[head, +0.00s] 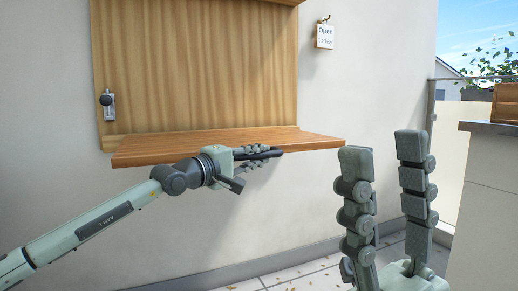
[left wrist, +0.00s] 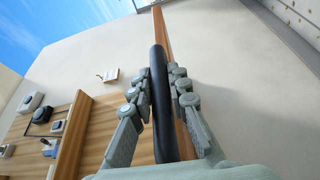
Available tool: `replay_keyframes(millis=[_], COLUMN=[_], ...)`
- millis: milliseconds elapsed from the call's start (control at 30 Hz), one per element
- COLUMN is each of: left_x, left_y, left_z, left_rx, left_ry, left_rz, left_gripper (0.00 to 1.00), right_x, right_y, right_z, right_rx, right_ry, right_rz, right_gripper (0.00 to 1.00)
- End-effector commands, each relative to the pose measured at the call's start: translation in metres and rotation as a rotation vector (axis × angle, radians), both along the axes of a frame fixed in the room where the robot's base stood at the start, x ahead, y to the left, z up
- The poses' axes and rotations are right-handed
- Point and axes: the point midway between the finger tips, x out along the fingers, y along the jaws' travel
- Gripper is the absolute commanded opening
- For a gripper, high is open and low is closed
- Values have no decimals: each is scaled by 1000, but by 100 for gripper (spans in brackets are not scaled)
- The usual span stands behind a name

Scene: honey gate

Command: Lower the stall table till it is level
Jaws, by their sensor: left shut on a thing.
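The stall table (head: 225,143) is a brown wooden board hinged at the foot of a tall wooden panel. It juts out from the wall and looks about level in the head view. A black bar handle (head: 272,154) runs along its front edge; it also shows in the left wrist view (left wrist: 160,120). My left gripper (head: 262,153) is shut around this handle, with its fingers on both sides of it in the left wrist view (left wrist: 160,90). My right gripper (head: 385,150) is open and empty, its fingers pointing up, to the right of the table and nearer to me.
A latch with a dark knob (head: 107,103) is on the panel (head: 200,70) at left. An "Open today" sign (head: 325,36) hangs on the wall. A counter (head: 490,128) with a wooden crate (head: 506,103) stands at far right. The space below the table is clear.

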Motion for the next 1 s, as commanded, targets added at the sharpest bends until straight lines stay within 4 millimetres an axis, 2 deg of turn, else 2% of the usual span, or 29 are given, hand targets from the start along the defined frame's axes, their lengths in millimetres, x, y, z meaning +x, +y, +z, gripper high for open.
replay_keyframes(millis=[33,433,467,600,1000], left_x=[2,3,3,3,2], left_y=[1,1,1,1,0], left_z=[-8,-15,-15,-15,-8], left_rx=[8,17,16,15,8], left_ry=[9,14,15,14,6], left_rz=[3,3,3,2,2], left_gripper=[0,0,19,36,38], right_x=[0,0,0,0,0], right_y=[0,-1,-1,-1,-1], right_z=[0,0,0,0,0], right_rx=[0,4,5,9,12], right_ry=[0,-2,-2,-3,-2], right_rz=[0,-1,-1,-1,0], right_gripper=[40,40,40,40,40])
